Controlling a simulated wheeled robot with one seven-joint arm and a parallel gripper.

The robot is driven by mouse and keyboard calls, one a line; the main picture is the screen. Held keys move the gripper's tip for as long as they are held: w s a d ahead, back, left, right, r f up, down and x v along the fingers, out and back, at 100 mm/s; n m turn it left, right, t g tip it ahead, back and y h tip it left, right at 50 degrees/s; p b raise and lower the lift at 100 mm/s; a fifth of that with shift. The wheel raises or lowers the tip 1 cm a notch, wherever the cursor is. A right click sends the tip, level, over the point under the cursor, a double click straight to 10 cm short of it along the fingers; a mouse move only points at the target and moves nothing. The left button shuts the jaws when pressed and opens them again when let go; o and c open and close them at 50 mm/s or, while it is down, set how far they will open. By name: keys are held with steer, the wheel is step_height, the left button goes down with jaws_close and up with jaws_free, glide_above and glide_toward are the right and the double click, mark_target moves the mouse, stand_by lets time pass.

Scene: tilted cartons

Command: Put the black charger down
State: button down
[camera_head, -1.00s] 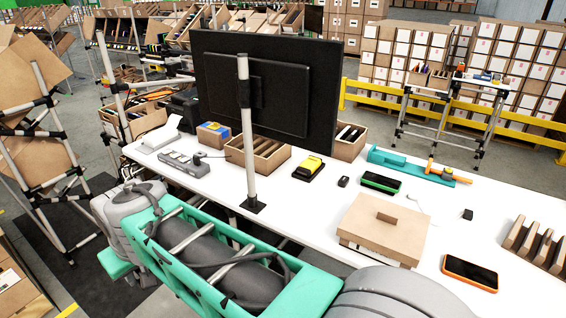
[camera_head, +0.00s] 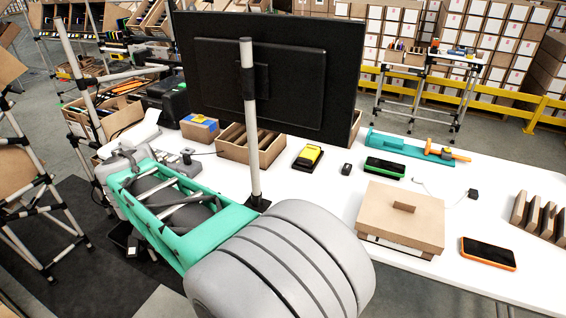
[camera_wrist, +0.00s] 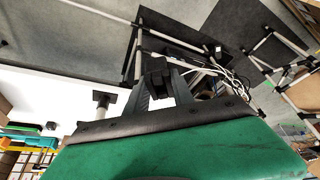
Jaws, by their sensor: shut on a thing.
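In the wrist view my gripper (camera_wrist: 157,78) is shut on a small black block, which I take for the black charger (camera_wrist: 158,68). The dark fingers sit on either side of it and it is held in the air. Grey floor and metal tubing show behind it, and the white tabletop is to the left. In the head view my arm fills the lower middle and I cannot make out the gripper or the held charger. Another small black block (camera_head: 473,194) lies on the table with a thin pale cable near it.
A monitor (camera_head: 270,75) on a post stands over the white table (camera_head: 330,195). A tube rack (camera_head: 45,170) stands left.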

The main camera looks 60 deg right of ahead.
steer(key=s+d+f+m+g, duration=0.1)
steer(key=s+d+m, duration=0.4)
steer(key=d, duration=0.6)
steer(key=s+d+f+m+g+p, duration=0.1)
steer(key=s+d+f+m+g, duration=0.1)
steer(key=s+d+m, duration=0.3)
steer(key=s+d+f+m+g+p, duration=0.1)
steer(key=s+d+m, duration=0.5)
steer(key=d, duration=1.2)
steer(key=shift+s+d+f+g, duration=0.1)
steer(key=shift+s+f+g, duration=0.2)
steer(key=shift+s, duration=0.5)
steer(key=shift+s+d+f+g, duration=0.2)
steer(key=shift+s+g, duration=0.1)
steer(key=shift+s, duration=0.45)
steer(key=shift+s+d+f+g, duration=0.1)
steer(key=shift+s+f+g, duration=0.2)
steer(key=shift+s, duration=0.5)
steer(key=shift+s+f, duration=0.1)
steer(key=shift+f, duration=1.85)
steer(key=c, duration=1.1)
jaws_free()
